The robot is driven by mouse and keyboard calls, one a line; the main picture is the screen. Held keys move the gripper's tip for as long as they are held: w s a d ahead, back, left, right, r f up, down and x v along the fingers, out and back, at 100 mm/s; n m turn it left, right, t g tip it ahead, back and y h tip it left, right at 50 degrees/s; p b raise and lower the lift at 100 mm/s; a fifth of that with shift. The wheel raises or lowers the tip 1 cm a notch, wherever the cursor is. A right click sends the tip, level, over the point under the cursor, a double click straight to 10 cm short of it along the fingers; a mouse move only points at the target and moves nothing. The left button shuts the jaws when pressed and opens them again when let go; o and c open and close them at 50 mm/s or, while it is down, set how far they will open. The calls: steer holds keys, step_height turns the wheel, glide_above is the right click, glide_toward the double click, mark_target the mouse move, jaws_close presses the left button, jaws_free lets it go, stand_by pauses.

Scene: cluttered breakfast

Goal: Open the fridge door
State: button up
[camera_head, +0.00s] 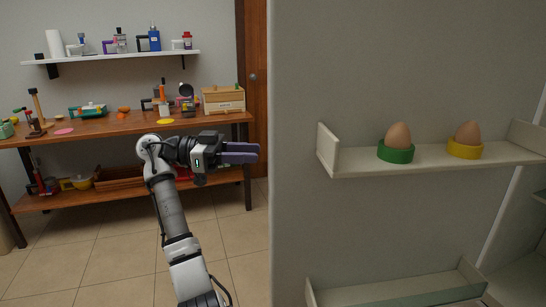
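The fridge door (300,80) stands open and fills the right half of the view, its inner side facing the camera. A door shelf (345,167) on it carries a brown egg in a green holder (396,155) and a brown egg in a yellow holder (465,150). Part of the fridge interior (525,260) shows at the far right. My gripper (243,153) is left of the door's near edge, its dark fingers pointing right. The fingers look close together, but their gap is unclear. Nothing is visibly held, and contact with the door cannot be told.
A lower door shelf (395,292) shows at the bottom. Behind my arm stands a wooden workbench (100,126) with tools and a wooden box (223,100). A white wall shelf (110,58) holds bottles and mugs. A brown room door (256,50) is behind. The tiled floor (110,260) is clear at left.

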steer(key=a, duration=0.4)
steer(key=shift+a, duration=0.2)
